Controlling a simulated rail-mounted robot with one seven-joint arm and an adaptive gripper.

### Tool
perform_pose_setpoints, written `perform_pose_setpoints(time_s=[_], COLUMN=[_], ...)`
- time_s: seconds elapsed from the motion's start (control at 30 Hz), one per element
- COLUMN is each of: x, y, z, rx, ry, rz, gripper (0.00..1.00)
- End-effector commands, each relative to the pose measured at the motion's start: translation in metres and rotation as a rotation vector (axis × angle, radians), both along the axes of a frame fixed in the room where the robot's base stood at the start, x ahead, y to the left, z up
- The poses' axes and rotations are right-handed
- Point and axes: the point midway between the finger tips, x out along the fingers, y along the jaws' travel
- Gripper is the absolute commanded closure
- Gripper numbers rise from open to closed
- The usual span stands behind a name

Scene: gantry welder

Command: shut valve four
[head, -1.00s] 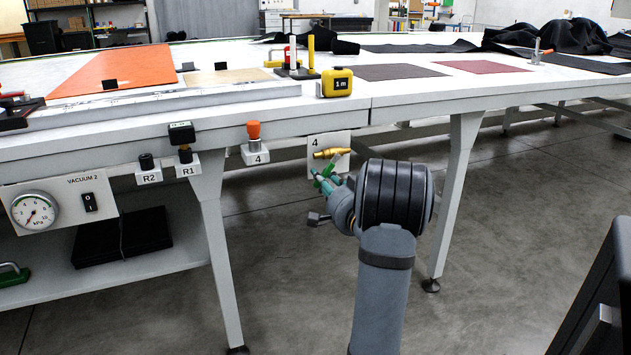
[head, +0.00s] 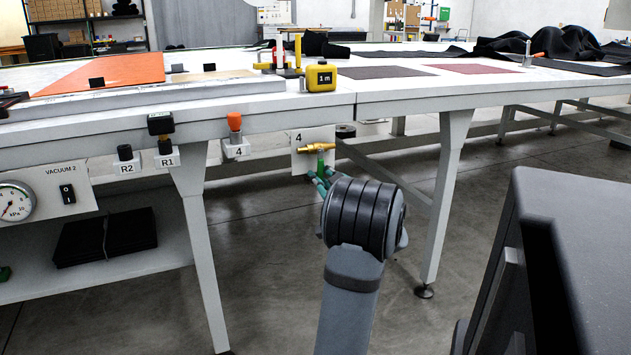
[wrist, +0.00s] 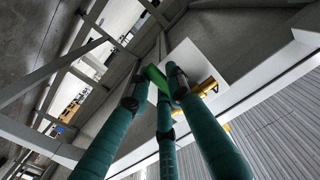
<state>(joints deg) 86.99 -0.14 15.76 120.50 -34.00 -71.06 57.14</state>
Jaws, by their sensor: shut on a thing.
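Valve four is a brass valve (head: 316,148) on a white plate (head: 299,161) marked 4, under the table edge. Its green lever (head: 320,161) points down from the brass body. My gripper (head: 322,180) is at the lever's lower end, partly hidden behind my wrist in the head view. In the wrist view, the teal fingers of my gripper (wrist: 156,92) are closed around the green lever (wrist: 155,76). The brass body (wrist: 207,87) and the plate (wrist: 192,62) show just beyond the fingertips.
An orange knob (head: 235,121) on a bracket marked 4 stands left of the plate. Black knobs R2 (head: 125,153) and R1 (head: 165,146) are further left. A table leg (head: 447,195) stands right of my arm. A dark box-like shape (head: 580,260) fills the lower right.

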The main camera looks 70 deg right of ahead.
Motion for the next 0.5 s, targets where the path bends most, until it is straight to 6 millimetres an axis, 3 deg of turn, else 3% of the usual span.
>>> perform_pose_setpoints(time_s=[0.5], x=[-0.0023], y=[-0.0025], z=[0.0005], rx=[-0.032], ry=[0.029], rz=[-0.002], gripper=[1.00])
